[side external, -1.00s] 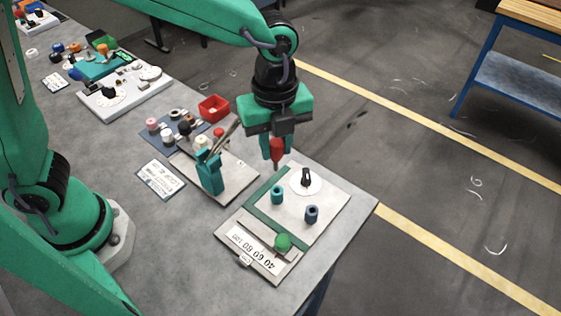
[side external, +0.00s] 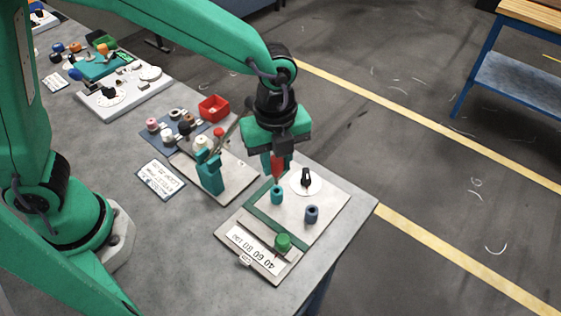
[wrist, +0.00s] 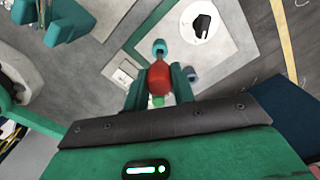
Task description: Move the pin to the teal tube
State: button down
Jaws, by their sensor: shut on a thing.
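The red pin (side external: 278,166) is held upright in my gripper (side external: 276,168), which is shut on it. The pin's lower end is right at or just above the top of the teal tube (side external: 277,195); I cannot tell whether it has entered. In the wrist view the red pin (wrist: 159,78) sits between the fingers (wrist: 158,88), with the teal tube (wrist: 159,47) just beyond it. The dark blue tube (side external: 311,214) stands to the right and nearer the camera, apart from my gripper.
Both tubes stand on a light plate (side external: 325,228) with a black knob on a white dial (side external: 306,182). A green knob (side external: 283,242) is on the scale panel in front. A teal stand (side external: 210,175) is to the left. A red bin (side external: 214,108) is behind.

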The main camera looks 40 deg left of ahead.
aim_at(277, 176)
jog(key=shift+f, duration=1.25)
dwell(1.2)
jog(key=shift+f, duration=1.35)
jog(key=c, duration=1.1)
grip_release()
jog(key=shift+r, duration=0.15)
jog(key=shift+r, duration=3.8)
